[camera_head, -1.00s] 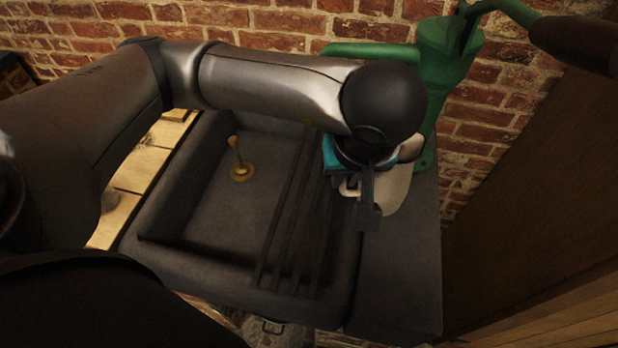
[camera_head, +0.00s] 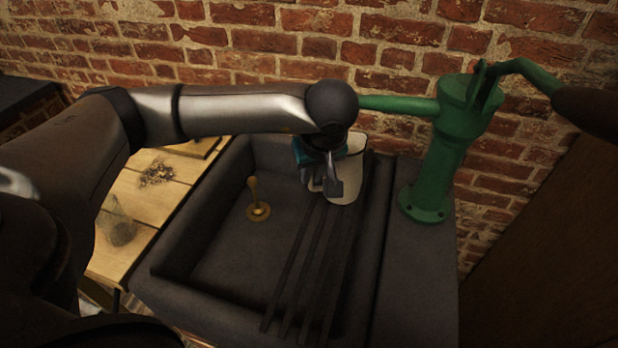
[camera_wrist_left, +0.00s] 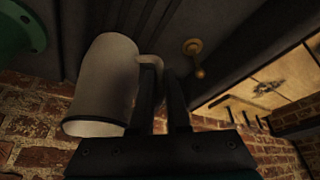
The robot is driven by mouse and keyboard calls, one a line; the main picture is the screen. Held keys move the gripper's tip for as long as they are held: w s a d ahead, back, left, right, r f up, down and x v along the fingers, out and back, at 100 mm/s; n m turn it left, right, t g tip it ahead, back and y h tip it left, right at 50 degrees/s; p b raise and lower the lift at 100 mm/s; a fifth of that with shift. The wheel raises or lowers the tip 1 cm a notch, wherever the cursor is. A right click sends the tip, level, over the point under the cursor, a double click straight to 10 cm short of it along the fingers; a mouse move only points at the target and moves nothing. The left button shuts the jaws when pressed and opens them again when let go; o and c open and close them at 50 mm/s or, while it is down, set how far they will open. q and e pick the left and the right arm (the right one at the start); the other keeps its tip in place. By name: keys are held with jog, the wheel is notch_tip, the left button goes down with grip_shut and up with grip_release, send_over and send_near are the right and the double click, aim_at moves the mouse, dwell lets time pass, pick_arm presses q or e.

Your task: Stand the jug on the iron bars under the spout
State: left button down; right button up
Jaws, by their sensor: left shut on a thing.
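The cream jug (camera_head: 349,176) is at the back of the stone sink, over the far ends of the iron bars (camera_head: 313,270). My left gripper (camera_head: 333,187) is shut on its handle, which the wrist view shows between the fingers. The jug (camera_wrist_left: 104,82) is seen there from the side with its wide rim. The green spout (camera_head: 398,104) reaches left from the pump, above and just behind the jug; its tip is hidden behind my left arm. I cannot tell whether the jug's base touches the bars. My right gripper is out of view.
The green pump (camera_head: 437,165) stands on the ledge right of the sink, with a dark-gripped lever (camera_head: 590,105) at upper right. A brass plug (camera_head: 257,200) stands in the sink (camera_head: 215,240). A wooden table (camera_head: 150,205) is on the left. The brick wall is close behind.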

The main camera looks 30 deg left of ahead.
pick_arm(q)
jog(key=x, duration=0.4)
jog(key=shift+w+a+r, duration=0.15)
jog(key=shift+w+a, duration=0.05)
jog(key=shift+w, duration=0.05)
jog(key=c, duration=1.3)
grip_release()
jog(key=shift+c, duration=0.2)
jog(key=o, duration=0.4)
jog(key=shift+o, duration=0.2)
